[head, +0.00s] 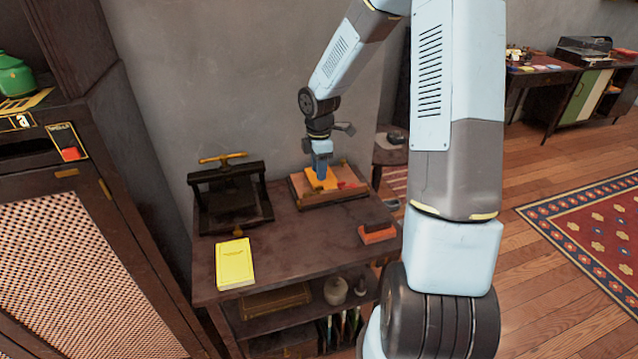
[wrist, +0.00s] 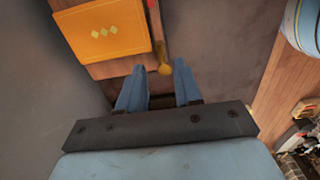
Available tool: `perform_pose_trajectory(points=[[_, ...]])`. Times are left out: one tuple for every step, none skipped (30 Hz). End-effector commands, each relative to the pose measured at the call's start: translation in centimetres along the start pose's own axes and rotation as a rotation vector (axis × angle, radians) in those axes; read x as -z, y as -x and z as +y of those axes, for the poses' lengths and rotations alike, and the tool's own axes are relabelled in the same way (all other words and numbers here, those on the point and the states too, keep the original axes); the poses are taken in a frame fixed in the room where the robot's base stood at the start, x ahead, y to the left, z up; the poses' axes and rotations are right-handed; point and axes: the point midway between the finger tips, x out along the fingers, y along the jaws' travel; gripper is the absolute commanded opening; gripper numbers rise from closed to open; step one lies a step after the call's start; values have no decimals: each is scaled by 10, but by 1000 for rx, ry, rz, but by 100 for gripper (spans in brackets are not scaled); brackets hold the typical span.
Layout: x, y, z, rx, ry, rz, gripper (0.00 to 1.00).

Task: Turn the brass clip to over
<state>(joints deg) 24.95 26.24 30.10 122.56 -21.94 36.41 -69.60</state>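A wooden tray (head: 325,199) on the dark table holds an orange pad (head: 322,184), which also shows in the wrist view (wrist: 104,30) with small yellow diamonds on it. A small rounded brass piece (wrist: 165,69), which looks like the brass clip, sits at the near end of that strip. My gripper (wrist: 159,68) is open, with its blue fingers apart and the brass piece between their tips; I cannot tell whether they touch it. In the head view my gripper (head: 321,174) points down over the tray and hides part of it.
A dark press with a brass handle (head: 223,158) stands left of the tray. A yellow book (head: 234,263) lies at the table's front left, and a dark and orange block (head: 378,233) at the right. The table's middle is clear. A grey wall (head: 240,75) rises close behind.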

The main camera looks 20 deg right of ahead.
Motion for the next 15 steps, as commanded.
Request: perform_pose_trajectory(points=[[1,-10,0,3,2,2,34],[1,-15,0,4,2,1,34],[0,-21,-1,3,1,0,34],[1,-26,-1,3,1,1,34],[1,-30,-1,3,1,1,34],[1,-35,-1,3,2,1,34],[0,-39,-1,2,2,0,34],[0,-42,0,2,1,0,34],[0,-46,0,2,0,1,34],[0,-48,-1,2,0,1,34],[0,-50,-1,2,0,1,34],[0,-52,0,1,0,0,34],[0,-54,0,1,0,0,34],[0,-55,0,0,0,0,34],[0,-56,0,0,0,0,34]])
